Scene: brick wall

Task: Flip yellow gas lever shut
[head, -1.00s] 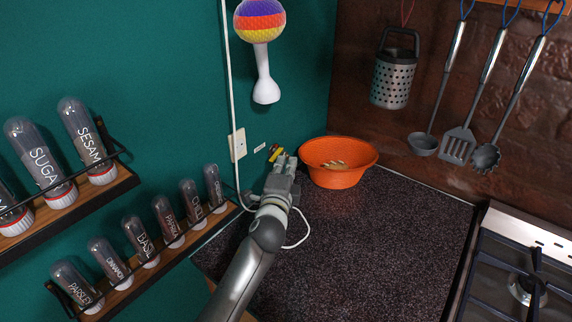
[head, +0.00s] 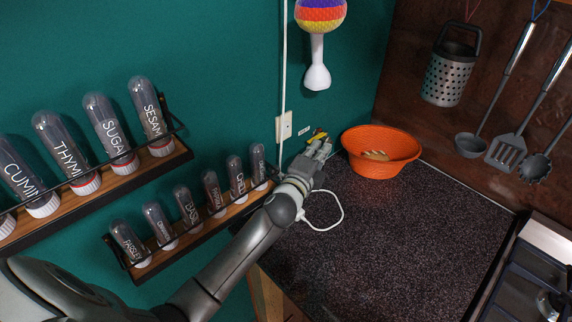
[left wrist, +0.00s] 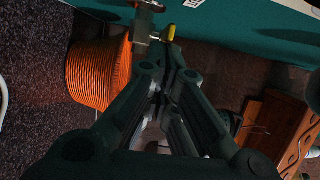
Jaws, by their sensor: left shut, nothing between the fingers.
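The small yellow gas lever (head: 318,136) is at the back of the counter, against the teal wall, just left of the orange basket. It also shows in the left wrist view (left wrist: 171,33), beside a metal pipe fitting (left wrist: 142,30). My left gripper (head: 319,149) is shut and empty, with its fingertips right at the lever. In the left wrist view the closed fingers (left wrist: 172,62) point at the lever from just below it. I cannot tell whether they touch it. The gripper partly hides the valve in the head view. My right gripper is not in view.
An orange basket (head: 382,158) stands close to the right of the gripper. A white cord (head: 338,205) loops over the dark counter (head: 400,230). Spice racks (head: 200,229) hang on the left wall near my arm. A socket (head: 284,126) is behind. The counter's middle is clear.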

